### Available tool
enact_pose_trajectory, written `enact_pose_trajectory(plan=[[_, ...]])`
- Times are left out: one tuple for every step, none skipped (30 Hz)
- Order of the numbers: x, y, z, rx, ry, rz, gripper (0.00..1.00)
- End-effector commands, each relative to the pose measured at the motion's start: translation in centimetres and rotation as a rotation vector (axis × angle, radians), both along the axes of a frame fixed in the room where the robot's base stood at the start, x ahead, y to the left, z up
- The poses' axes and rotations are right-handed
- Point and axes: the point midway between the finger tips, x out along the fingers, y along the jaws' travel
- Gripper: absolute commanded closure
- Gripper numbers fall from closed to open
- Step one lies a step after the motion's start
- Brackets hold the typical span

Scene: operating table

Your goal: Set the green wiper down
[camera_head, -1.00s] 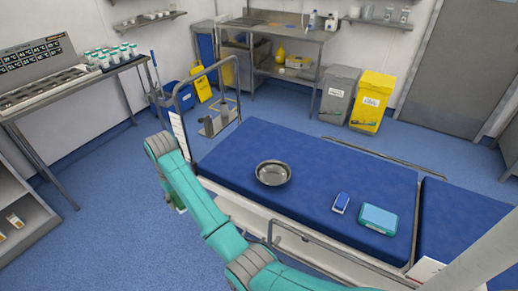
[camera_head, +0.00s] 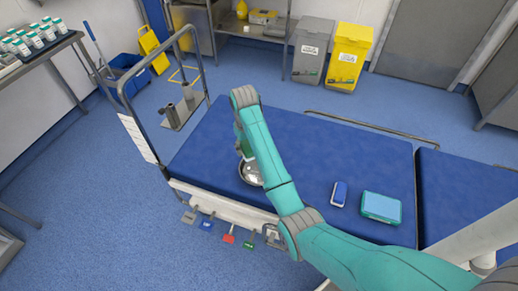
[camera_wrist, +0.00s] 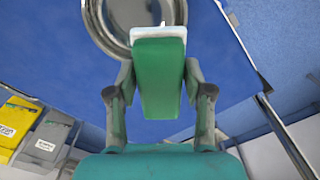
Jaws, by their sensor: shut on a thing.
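The green wiper (camera_wrist: 160,75) is between the two fingers of my gripper (camera_wrist: 160,100) in the wrist view, with a white edge at its far end. My gripper is shut on it. The wiper's far end overlaps the rim of the round steel bowl (camera_wrist: 101,25) in that view; I cannot tell whether they touch. In the head view, my arm hides most of the gripper and part of the bowl (camera_head: 247,176). The bowl stands on the blue operating table (camera_head: 330,150).
A blue object (camera_head: 339,194) and a teal box with a blue top (camera_head: 381,207) lie on the table right of my arm. A metal rail frame (camera_head: 197,70) stands at the table's left end. The mattress's back middle is clear. Grey (camera_head: 312,50) and yellow (camera_head: 347,55) bins stand behind.

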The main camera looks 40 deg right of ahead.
Motion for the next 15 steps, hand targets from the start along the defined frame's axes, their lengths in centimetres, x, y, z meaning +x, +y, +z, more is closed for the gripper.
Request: enact_pose_trajectory(plan=[[-1.0, -1.3, -0.5, 0.000, 0.000, -0.018, 0.87], [-1.4, -1.9, -0.7, 0.000, -0.001, -0.025, 0.87], [-2.0, -2.5, -1.0, 0.000, 0.000, -0.033, 0.87], [-2.3, -2.8, -1.2, 0.000, -0.001, -0.038, 0.87], [-2.5, -3.2, -1.3, 0.000, -0.001, -0.042, 0.87], [-2.8, -3.5, -1.4, 0.000, -0.002, -0.046, 0.87], [-2.9, -3.7, -1.5, 0.000, -0.002, -0.047, 0.87], [-3.0, -3.8, -1.6, 0.000, -0.002, -0.048, 0.87], [-3.1, -3.8, -1.8, 0.000, -0.002, -0.049, 0.87], [-3.1, -3.8, -1.9, 0.000, -0.002, -0.049, 0.87], [-3.1, -3.8, -2.1, 0.000, -0.001, -0.049, 0.87], [-3.1, -3.8, -2.3, 0.000, 0.000, -0.049, 0.87], [-3.2, -3.8, -2.5, 0.000, 0.000, -0.049, 0.87], [-3.2, -3.8, -2.8, 0.000, 0.001, -0.049, 0.87], [-3.1, -3.8, -3.2, 0.000, 0.000, -0.049, 0.87]])
